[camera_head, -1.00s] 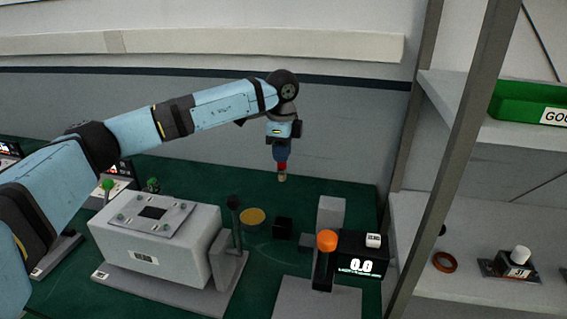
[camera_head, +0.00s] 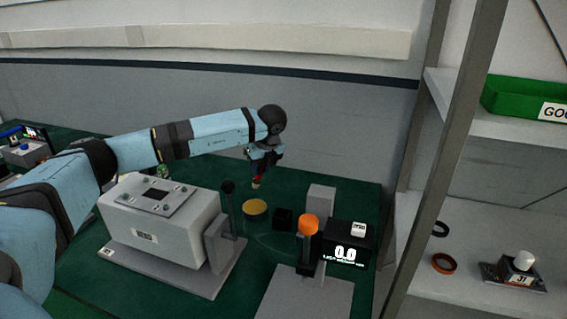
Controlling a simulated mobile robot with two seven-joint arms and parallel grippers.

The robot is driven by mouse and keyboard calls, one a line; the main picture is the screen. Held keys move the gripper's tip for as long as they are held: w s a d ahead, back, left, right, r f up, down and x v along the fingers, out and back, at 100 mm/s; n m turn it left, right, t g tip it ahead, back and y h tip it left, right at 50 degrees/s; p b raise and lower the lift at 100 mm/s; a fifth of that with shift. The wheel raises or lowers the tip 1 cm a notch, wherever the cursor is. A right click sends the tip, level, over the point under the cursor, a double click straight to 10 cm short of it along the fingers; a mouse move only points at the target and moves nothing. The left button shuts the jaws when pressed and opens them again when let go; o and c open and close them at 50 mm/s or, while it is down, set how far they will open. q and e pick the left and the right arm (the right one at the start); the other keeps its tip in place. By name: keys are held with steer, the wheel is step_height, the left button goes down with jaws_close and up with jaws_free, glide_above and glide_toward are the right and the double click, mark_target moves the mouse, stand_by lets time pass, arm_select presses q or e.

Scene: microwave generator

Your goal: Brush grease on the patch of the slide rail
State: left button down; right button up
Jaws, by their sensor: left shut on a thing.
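My left gripper (camera_head: 263,162) is shut on a small brush (camera_head: 257,182) with a red band and a pale tip. The brush points down, slightly tilted, with its tip above and just behind a round dish with a yellow-tan surface (camera_head: 255,207), probably the grease; tip and dish look apart. A grey box (camera_head: 160,225) stands left of the dish, with a bolted plate on top bearing a dark square patch (camera_head: 160,194). I cannot tell which part is the slide rail. My right gripper is not in view.
A dark upright lever with a round knob (camera_head: 228,187) stands close left of the dish. A shelf rack (camera_head: 455,235) bounds the right side.

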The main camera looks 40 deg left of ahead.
mark_target(258, 183)
arm_select(q)
steer(key=shift+s+a+f+m, duration=0.2)
steer(key=shift+a+f+m, duration=0.2)
steer(key=shift+f+m, duration=0.1)
steer(key=shift+f+b, duration=0.55)
steer(key=shift+f, duration=0.25)
step_height(258, 183, down, 3)
steer(key=shift+r+b, duration=0.2)
steer(key=shift+b, duration=0.55)
steer(key=shift+f, duration=0.4)
steer(key=shift+f+b, duration=0.3)
steer(key=shift+f, duration=0.1)
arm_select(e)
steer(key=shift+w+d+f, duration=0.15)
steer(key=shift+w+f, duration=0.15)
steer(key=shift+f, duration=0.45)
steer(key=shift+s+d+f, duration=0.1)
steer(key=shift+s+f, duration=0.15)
arm_select(q)
steer(key=shift+f, duration=0.35)
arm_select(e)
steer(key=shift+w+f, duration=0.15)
arm_select(q)
steer(key=shift+f+b, duration=0.2)
steer(key=shift+b, duration=0.15)
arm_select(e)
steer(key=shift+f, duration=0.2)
